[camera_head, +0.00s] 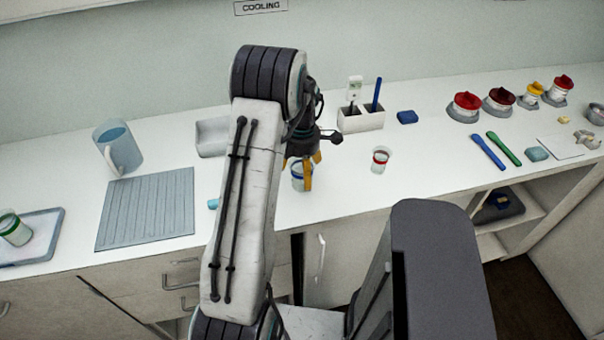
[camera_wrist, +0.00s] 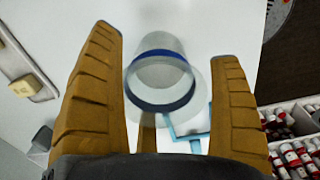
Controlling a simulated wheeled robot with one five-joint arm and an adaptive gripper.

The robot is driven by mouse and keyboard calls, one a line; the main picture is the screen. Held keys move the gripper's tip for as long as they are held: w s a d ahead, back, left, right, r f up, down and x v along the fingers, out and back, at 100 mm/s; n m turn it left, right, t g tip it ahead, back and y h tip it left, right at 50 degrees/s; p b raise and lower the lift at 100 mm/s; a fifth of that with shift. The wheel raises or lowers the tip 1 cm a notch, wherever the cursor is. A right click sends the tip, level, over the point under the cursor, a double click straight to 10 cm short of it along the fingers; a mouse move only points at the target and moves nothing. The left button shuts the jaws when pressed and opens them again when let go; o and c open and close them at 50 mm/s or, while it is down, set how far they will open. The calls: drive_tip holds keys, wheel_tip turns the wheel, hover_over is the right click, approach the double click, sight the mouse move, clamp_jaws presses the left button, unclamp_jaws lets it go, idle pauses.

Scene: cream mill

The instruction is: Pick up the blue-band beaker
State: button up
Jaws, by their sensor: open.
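The blue-band beaker (camera_head: 297,184) stands on the white counter near its front edge, partly hidden by my gripper (camera_head: 303,168). In the wrist view the clear beaker (camera_wrist: 158,52) with its dark blue band lies between the two orange-brown fingers of my gripper (camera_wrist: 167,45). Whether either finger touches the beaker cannot be told.
A red-band beaker (camera_head: 380,162) stands to the right. A white holder (camera_head: 360,121) is behind. A ribbed grey mat (camera_head: 147,210), a blue-grey jug (camera_head: 120,145) and a tray (camera_head: 47,240) with a green-band beaker (camera_head: 14,229) are left. Red-lidded jars (camera_head: 465,104) stand far right.

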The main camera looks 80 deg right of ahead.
drive_tip(key=c, duration=1.2)
